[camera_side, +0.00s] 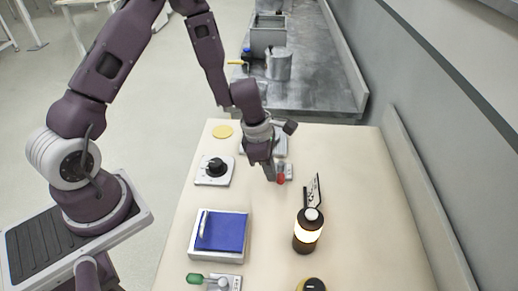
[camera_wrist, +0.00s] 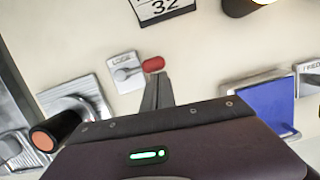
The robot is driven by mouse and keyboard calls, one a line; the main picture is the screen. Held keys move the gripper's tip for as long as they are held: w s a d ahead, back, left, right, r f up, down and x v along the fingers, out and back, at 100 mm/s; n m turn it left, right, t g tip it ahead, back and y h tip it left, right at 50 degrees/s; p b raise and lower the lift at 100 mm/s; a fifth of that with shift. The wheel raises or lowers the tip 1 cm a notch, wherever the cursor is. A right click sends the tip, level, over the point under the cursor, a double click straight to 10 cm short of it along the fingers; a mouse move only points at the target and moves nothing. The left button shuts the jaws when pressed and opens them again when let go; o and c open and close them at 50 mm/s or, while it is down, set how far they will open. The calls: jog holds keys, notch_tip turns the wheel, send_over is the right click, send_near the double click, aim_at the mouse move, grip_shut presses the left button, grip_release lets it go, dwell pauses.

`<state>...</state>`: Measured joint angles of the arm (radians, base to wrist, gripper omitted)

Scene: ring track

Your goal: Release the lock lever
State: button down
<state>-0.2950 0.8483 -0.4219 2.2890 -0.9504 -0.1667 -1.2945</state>
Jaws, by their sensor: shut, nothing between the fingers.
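The lock lever has a red grip (camera_wrist: 153,64) on a grey arm, mounted on a small light plate (camera_wrist: 124,84) with a label that seems to read LOCK. In the side view the red grip (camera_side: 281,178) shows just right of my fingertips. My gripper (camera_side: 270,177) points down at it, shut and empty. In the wrist view my gripper's closed fingers (camera_wrist: 161,82) end right beside the red grip, at its lower right. I cannot tell whether they touch it. My fingers and hand partly hide the plate in the side view.
A black lamp with a lit band (camera_side: 307,232) and a card marked 32 (camera_side: 314,187) stand to the right. The table's right side is clear.

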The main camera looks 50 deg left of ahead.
jog(key=s+a, duration=0.1)
jog(key=s+a+r, duration=0.1)
jog(key=s+a, duration=0.1)
jog(key=v, duration=0.9)
jog(key=shift+r, duration=0.4)
jog(key=shift+s+d, duration=0.1)
jog(key=s+d+r+m+t, duration=0.1)
jog(key=s+d+r+m, duration=0.1)
jog(key=s+r+m, duration=0.5)
jog(key=s+d+r+m+t, duration=0.2)
jog(key=s+d+r+m, duration=0.1)
jog(key=r+m, duration=0.65)
jog(key=s+a+r+m+t+y, duration=0.1)
jog(key=s+a+m+y, duration=0.1)
jog(key=s+m, duration=0.6)
jog(key=shift+a+r+m, duration=0.2)
jog(key=shift+a+m, duration=0.4)
jog(key=shift+m, duration=0.25)
